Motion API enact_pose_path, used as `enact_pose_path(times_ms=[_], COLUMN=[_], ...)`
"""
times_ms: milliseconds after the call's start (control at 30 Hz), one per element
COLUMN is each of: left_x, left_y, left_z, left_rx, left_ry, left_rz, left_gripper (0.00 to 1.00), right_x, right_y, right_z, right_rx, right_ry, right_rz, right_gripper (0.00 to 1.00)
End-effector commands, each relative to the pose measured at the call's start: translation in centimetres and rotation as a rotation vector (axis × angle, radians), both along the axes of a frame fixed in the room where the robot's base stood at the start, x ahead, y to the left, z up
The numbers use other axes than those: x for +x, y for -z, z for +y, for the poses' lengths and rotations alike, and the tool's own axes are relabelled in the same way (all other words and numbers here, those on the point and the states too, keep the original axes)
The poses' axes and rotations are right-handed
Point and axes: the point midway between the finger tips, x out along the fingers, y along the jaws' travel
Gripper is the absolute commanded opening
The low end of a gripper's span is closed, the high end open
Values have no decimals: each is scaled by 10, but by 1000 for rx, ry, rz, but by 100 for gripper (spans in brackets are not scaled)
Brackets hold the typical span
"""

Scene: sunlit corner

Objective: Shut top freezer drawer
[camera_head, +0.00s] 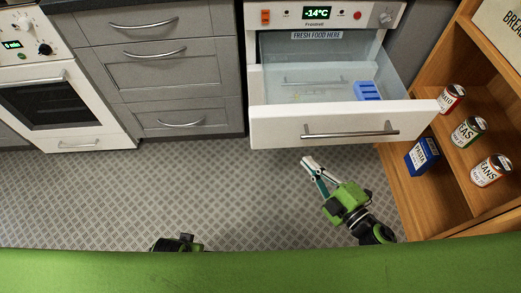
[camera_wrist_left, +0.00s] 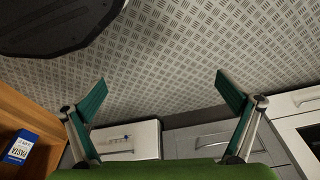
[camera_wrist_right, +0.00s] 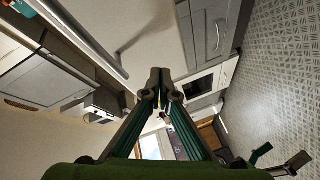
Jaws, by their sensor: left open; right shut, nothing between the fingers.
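The freezer's top drawer (camera_head: 280,130) is pulled out in the head view, with a white front and a long metal bar handle (camera_head: 350,132). A blue ribbed item (camera_head: 366,91) lies inside it at the right. My right gripper (camera_head: 306,162) is shut and empty, just below the drawer front in the picture, left of the handle's middle. Its fingertips (camera_wrist_right: 160,78) meet in the right wrist view; whether they touch the drawer cannot be told. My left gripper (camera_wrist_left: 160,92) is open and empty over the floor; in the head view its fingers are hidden.
A wooden shelf (camera_head: 405,187) on the right holds several cans and a blue pasta box (camera_head: 422,156), close to the drawer's right end. Grey drawers (camera_head: 160,75) and a white oven (camera_head: 60,100) stand left. The patterned floor (camera_head: 200,185) in front is clear.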

Motion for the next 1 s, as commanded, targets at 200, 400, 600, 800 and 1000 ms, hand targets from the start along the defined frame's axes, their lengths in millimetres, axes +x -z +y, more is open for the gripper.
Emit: enact_pose_path(times_ms=[200,400,600,800,1000], left_x=[14,15,15,15,15], left_y=[-10,-27,-26,-18,-19], left_z=[-1,-1,-1,-1,-1], left_rx=[-4,-3,-3,-2,-4], left_ry=[-5,-7,-7,-6,-6], left_rz=[-35,-43,-39,-37,-39], left_gripper=[100,100,100,100,100], right_x=[-28,-44,-32,-3,26], right_y=[-39,-57,-63,-63,-62], right_z=[43,59,74,104,135], right_rx=[-214,-310,-316,-315,-312], right_ry=[-228,-310,-314,-311,-312], right_rz=[-277,-370,-379,-380,-378], right_gripper=[0,0,0,0,0])
